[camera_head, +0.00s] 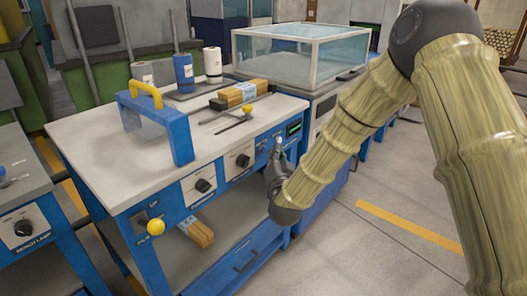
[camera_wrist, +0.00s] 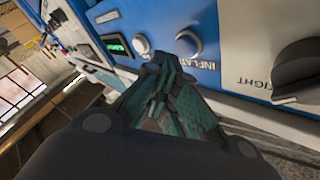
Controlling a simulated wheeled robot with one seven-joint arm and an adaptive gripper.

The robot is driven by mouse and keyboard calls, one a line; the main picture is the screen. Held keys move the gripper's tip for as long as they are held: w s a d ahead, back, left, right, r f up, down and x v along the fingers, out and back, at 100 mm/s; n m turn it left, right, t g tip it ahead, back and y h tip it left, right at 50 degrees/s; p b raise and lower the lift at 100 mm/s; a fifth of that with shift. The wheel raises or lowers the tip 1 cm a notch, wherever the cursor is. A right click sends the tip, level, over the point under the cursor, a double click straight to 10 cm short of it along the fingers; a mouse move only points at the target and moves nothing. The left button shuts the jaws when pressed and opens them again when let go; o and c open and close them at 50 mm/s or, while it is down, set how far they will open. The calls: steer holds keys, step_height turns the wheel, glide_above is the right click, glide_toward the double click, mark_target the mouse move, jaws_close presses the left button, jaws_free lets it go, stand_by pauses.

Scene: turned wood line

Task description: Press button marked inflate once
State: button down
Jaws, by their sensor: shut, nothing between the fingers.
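In the head view, my gripper (camera_head: 276,150) is at the bench front, hiding part of the panel.
A black rotary knob (camera_wrist: 298,72) is right of the inflate button. The workbench (camera_head: 90,140) carries a blue frame with a yellow handle (camera_head: 145,93), bottles and wood blocks. A glass-sided case (camera_head: 290,55) stands behind. The floor at right is clear.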

steer(key=shift+w+a, duration=0.1)
steer(key=shift+a, duration=0.05)
steer(key=shift+w+a, duration=0.1)
steer(key=shift+a, duration=0.1)
steer(key=shift+w+a, duration=0.2)
steer(key=shift+a, duration=0.1)
stand_by(0.9)
steer(key=shift+s+d, duration=0.1)
steer(key=shift+d, duration=0.05)
steer(key=shift+s+d, duration=0.4)
steer(key=shift+d, duration=0.1)
stand_by(0.5)
steer(key=s+d, duration=0.1)
steer(key=d, duration=0.1)
steer(key=s+d, duration=0.2)
stand_by(0.5)
stand_by(0.4)
